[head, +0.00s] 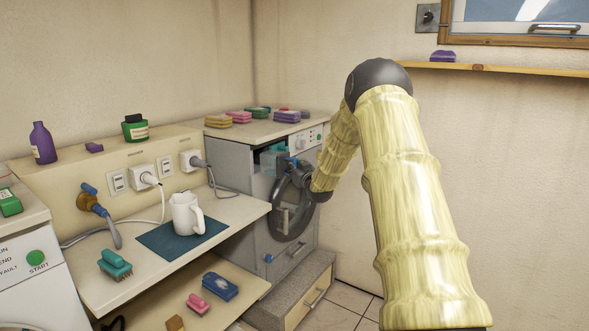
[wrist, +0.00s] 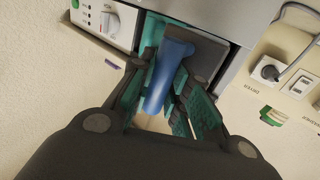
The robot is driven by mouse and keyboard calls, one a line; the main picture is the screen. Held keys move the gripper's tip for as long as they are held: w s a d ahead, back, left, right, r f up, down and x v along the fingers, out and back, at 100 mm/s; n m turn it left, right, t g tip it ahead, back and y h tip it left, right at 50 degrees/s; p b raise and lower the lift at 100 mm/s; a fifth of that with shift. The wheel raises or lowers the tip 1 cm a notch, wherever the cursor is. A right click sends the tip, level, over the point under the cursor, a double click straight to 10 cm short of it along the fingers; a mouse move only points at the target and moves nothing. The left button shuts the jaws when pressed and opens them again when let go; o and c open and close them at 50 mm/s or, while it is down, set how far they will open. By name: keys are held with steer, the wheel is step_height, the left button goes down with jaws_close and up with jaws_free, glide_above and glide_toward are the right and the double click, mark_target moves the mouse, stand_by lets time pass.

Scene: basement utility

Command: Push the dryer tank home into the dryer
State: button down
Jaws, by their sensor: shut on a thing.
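The dryer (head: 245,175) is the grey front-loading machine at the back, with a round door (head: 292,205) in its front. The dryer tank (head: 270,160) is a teal see-through piece in the slot at the top of the dryer's front. Its blue handle (wrist: 168,78) lies between my fingers in the wrist view. My gripper (wrist: 170,82) is shut on that handle, with dark fingers and green pads on either side. The tank's teal side (wrist: 154,32) also shows there. My wrist partly covers the dryer front in the head view, and how far the tank sticks out is hard to tell.
A control panel (wrist: 105,22) sits beside the slot. Several sponges (head: 258,113) lie on the dryer top. A white mug (head: 186,214) stands on a dark mat (head: 160,240) on the counter at left. A drawer plinth (head: 300,295) juts out below the dryer.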

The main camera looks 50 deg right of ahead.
steer(key=shift+w+a+b, duration=0.3)
steer(key=shift+w+b, duration=0.1)
steer(key=shift+w, duration=1.35)
steer(key=shift+w+a+b, duration=0.25)
steer(key=shift+w+b, duration=0.15)
steer(key=shift+w, duration=1.4)
steer(key=shift+w+a+b, duration=0.3)
steer(key=shift+w+b, duration=0.1)
steer(key=shift+w, duration=1.35)
steer(key=c, duration=1.3)
jaws_free()
steer(key=v, duration=1.1)
steer(key=shift+s+a, duration=0.1)
steer(key=shift+s, duration=0.15)
steer(key=shift+s+a, duration=0.1)
steer(key=shift+s, duration=0.05)
steer(key=shift+f, duration=0.1)
